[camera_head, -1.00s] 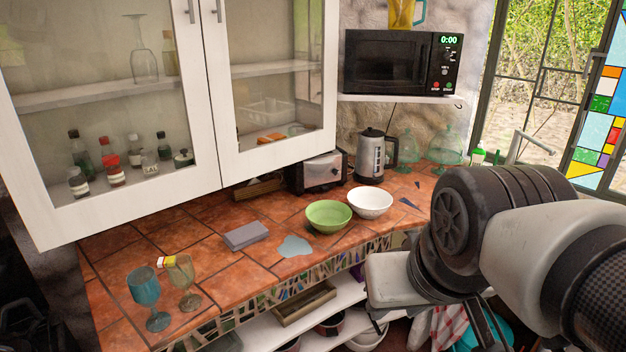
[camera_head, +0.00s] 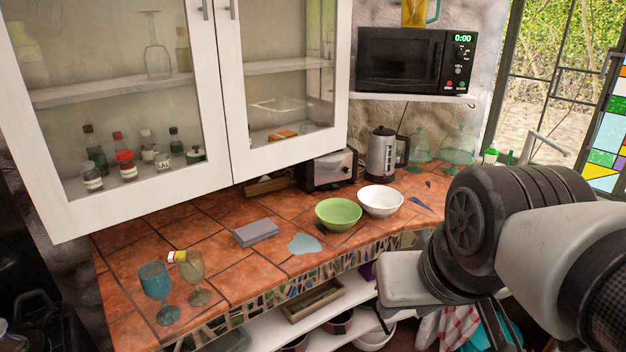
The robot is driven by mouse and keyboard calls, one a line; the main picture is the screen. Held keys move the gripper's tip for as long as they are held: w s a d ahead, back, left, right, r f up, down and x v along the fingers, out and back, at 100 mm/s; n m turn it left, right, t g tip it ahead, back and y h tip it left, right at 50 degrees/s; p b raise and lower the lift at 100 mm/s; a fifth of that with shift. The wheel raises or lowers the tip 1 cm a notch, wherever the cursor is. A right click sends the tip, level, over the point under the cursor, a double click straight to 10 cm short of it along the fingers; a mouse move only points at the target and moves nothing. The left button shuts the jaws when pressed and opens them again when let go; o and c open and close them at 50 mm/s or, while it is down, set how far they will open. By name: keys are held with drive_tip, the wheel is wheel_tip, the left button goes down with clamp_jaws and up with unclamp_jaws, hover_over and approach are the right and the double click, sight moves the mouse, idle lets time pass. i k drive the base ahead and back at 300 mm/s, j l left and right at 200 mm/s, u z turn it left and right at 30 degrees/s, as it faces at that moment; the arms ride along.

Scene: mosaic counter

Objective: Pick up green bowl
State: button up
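The green bowl (camera_head: 338,214) sits upright on the tiled counter, close to its front edge. A white bowl (camera_head: 380,201) stands right beside it, to its right and slightly behind. My arm reaches in from the right side of the picture, in front of the counter. The end of my arm is low and to the right of the green bowl, apart from it. My gripper's fingers cannot be made out clearly, so I cannot tell whether they are open or shut.
A grey block (camera_head: 256,233) and a pale blue flat patch (camera_head: 304,244) lie left of the green bowl. Blue (camera_head: 156,284) and amber (camera_head: 190,268) goblets stand at the front left. A toaster (camera_head: 329,170) and kettle (camera_head: 382,156) stand behind. A glass-door cabinet (camera_head: 230,110) hangs above.

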sight(338, 214)
drive_tip(key=i+l+u, duration=0.1)
drive_tip(key=u, duration=0.75)
drive_tip(key=i+l+u, duration=0.25)
drive_tip(key=l+u, duration=0.25)
drive_tip(key=i+l+u, duration=0.1)
drive_tip(key=l+u, duration=0.15)
drive_tip(key=l, duration=0.2)
drive_tip(key=i+l, duration=0.1)
drive_tip(key=l, duration=0.5)
drive_tip(key=i+l+u, duration=0.1)
drive_tip(key=l, duration=0.45)
